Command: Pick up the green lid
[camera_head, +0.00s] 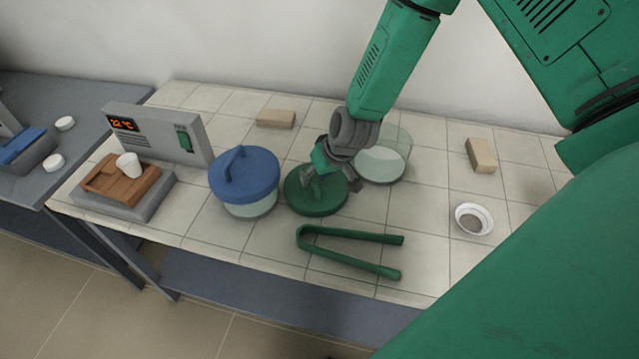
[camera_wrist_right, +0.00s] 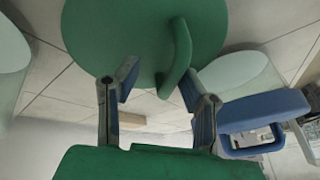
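The green lid (camera_head: 305,204) lies flat on the tiled table top, between the blue-lidded jar and an open glass jar. It is round, with an arched handle. In the wrist view the lid (camera_wrist_right: 115,35) fills the top, and its handle (camera_wrist_right: 180,55) stands up from it. My right gripper (camera_head: 332,180) is low over the lid, close to its handle. In the wrist view its two fingers (camera_wrist_right: 158,92) are apart, and the near end of the handle shows between them, closer to the right finger. I cannot tell whether a finger touches it. My left gripper is not in view.
A jar with a blue lid (camera_head: 245,176) stands left of the green lid, an open glass jar (camera_head: 385,165) at its right. Green tongs (camera_head: 345,262) lie in front. A white bowl (camera_head: 474,219) and two tan blocks (camera_head: 276,118) (camera_head: 481,155) are nearby.

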